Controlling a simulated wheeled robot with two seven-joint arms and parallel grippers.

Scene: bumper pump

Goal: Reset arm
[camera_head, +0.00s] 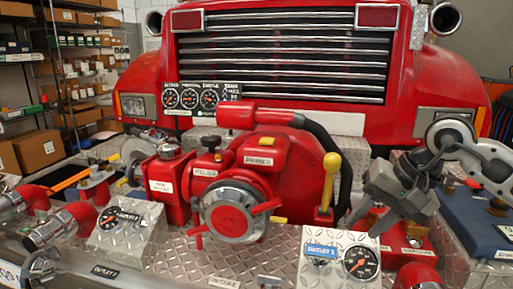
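My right arm comes in from the right edge, and its dark grey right gripper (392,205) points down and left over the right side of the pump deck. It is near the yellow-knobbed lever (330,180) but appears apart from it. I see nothing held in it, though the fingertips are too dark and small to tell their spacing. My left gripper cannot be made out in this view. The red pump (258,165), with its round capped port (232,212), stands in the middle of the deck.
A gauge box (340,258) stands at the front right and another gauge box (125,225) at the left. Red pipe fittings (60,228) crowd the left side. A dark blue box (480,215) is at the right. The red truck front (290,60) rises behind, with shelves (70,70) at the far left.

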